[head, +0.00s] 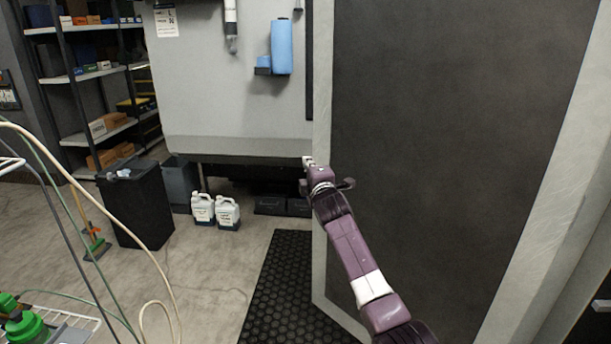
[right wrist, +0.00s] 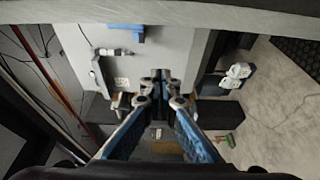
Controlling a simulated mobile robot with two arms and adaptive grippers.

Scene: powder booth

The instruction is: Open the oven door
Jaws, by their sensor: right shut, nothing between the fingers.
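The oven door appears to be the large panel (head: 450,150) filling the right of the head view, dark inside a pale metal frame. It stands at an angle. How far it is open cannot be told. My right arm reaches across its face, and my right gripper (head: 308,163) is at its left edge, with the tips just past that edge. In the right wrist view the right gripper (right wrist: 161,88) is shut and empty. A pale edge (right wrist: 200,14), probably the door's, crosses the top of that view. Contact cannot be told. No handle shows on the panel. My left gripper is out of view.
A pale booth wall (head: 220,90) with a blue holder (head: 281,48) stands behind. White jugs (head: 228,213) and a black bin (head: 137,205) are on the floor at left. A black mat (head: 290,290) lies below the door. Hoses hang at far left. Floor between is mostly clear.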

